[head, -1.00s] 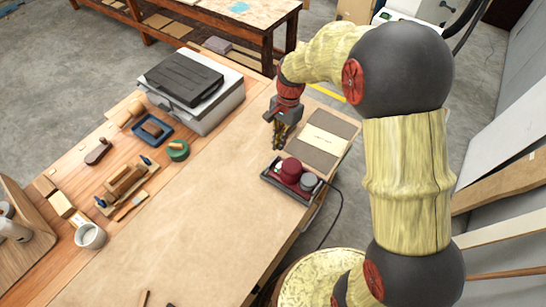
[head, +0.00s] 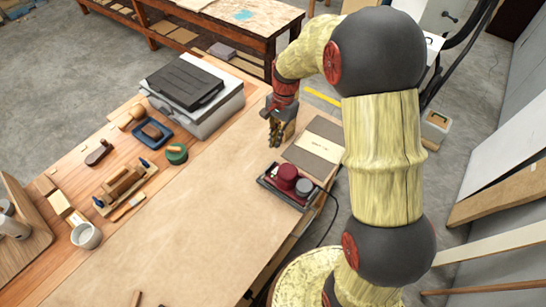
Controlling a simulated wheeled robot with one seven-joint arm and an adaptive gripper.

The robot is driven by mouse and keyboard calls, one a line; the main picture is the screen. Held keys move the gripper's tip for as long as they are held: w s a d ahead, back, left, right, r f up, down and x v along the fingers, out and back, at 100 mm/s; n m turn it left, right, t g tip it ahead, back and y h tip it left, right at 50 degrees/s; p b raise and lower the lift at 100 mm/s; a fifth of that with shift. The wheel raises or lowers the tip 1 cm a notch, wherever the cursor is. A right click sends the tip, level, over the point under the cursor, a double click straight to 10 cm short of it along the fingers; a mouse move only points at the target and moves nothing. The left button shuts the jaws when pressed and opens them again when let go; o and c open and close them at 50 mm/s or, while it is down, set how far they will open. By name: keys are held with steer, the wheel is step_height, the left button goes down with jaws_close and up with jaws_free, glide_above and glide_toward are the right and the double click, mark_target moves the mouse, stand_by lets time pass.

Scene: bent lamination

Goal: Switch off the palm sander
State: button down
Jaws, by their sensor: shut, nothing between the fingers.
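The palm sander (head: 287,180) lies near the right edge of the workbench. It has a dark red body with a grey round part beside it and a black base, and a dark cord runs off the bench edge. Its switch is too small to make out. My gripper (head: 274,143) points down above the bench, behind the sander in the picture and apart from it. Its fingers are shut and hold nothing.
A dark folder or sheet with a pale label (head: 316,141) lies just right of my gripper. A grey-black machine (head: 195,95) stands at the back left. The bench middle is clear.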

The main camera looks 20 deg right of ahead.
mark_target(272, 172)
steer(key=f, duration=0.4)
steer(key=s+a+f, duration=0.1)
steer(key=f, duration=0.4)
steer(key=a+f, duration=0.1)
steer(key=f, duration=0.3)
steer(key=shift+s+f+b, duration=0.15)
steer(key=shift+f+b, duration=0.05)
steer(key=shift+b, duration=0.2)
steer(key=shift+s+a+f, duration=0.25)
steer(key=shift+s+f, duration=0.05)
steer(key=shift+f, duration=0.25)
steer(key=shift+w, duration=0.1)
steer(key=shift+w+d+r, duration=0.1)
steer(key=shift+d+r, duration=0.05)
steer(key=shift+d, duration=0.05)
steer(key=shift+w+d+r, duration=0.15)
steer(key=shift+w+d, duration=0.2)
steer(key=shift+d, duration=0.15)
